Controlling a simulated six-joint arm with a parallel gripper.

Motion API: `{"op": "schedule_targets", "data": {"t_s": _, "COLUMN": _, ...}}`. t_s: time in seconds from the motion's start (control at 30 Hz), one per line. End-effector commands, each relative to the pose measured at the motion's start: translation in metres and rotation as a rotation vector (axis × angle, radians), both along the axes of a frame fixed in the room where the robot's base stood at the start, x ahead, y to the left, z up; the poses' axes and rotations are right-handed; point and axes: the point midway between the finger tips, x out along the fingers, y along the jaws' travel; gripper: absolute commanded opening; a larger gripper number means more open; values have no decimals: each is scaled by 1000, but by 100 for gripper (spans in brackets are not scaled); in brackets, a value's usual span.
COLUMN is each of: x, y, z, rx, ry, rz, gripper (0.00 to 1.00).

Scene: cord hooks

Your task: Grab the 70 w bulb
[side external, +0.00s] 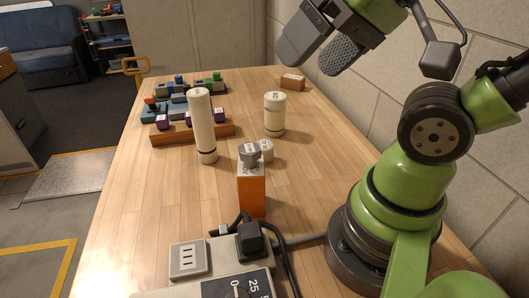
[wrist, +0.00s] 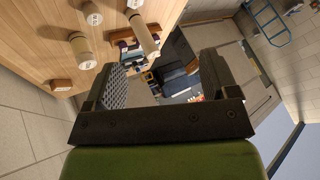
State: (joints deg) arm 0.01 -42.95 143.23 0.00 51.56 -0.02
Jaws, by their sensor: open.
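Several pale cylinders that may be the bulbs stand upright on the wooden table. A tall white cylinder (side external: 201,120) is left of centre, and it also shows in the wrist view (wrist: 145,37). A shorter cream cylinder (side external: 274,118) with a dark band near its base stands to its right. A small pale cylinder (side external: 266,151) is partly hidden behind a grey-topped orange block (side external: 251,190). The marks on their tops are too small to read, so I cannot tell which is 70 w. My gripper (side external: 316,54) is open and empty, high above the table's far right side, apart from every cylinder.
A wooden rack (side external: 190,135) with purple-sided pieces and several blue and green blocks lie at the far left. A brown block (side external: 292,82) sits at the far right edge by the wall. A socket box (side external: 188,259) and dark cables are in front. The table's right middle is clear.

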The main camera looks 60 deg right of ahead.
Motion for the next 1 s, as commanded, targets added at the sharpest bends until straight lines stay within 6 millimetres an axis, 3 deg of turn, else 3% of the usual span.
{"op": "schedule_targets", "data": {"t_s": 0.17, "x": 15, "y": -6, "z": -2, "rx": -41, "ry": 31, "rz": 18, "gripper": 80}}
{"op": "schedule_targets", "data": {"t_s": 0.43, "x": 84, "y": -43, "z": -31, "rx": -208, "ry": 174, "rz": 142, "gripper": 80}}
{"op": "schedule_targets", "data": {"t_s": 0.57, "x": 115, "y": -70, "z": -61, "rx": -271, "ry": 252, "rz": 227, "gripper": 80}}
{"op": "schedule_targets", "data": {"t_s": 0.7, "x": 139, "y": -100, "z": -105, "rx": -316, "ry": 332, "rz": 327, "gripper": 80}}
{"op": "schedule_targets", "data": {"t_s": 0.9, "x": 152, "y": -133, "z": -165, "rx": -343, "ry": 414, "rz": 453, "gripper": 80}}
{"op": "schedule_targets", "data": {"t_s": 1.0, "x": 154, "y": -141, "z": -183, "rx": -348, "ry": 432, "rz": 491, "gripper": 80}}
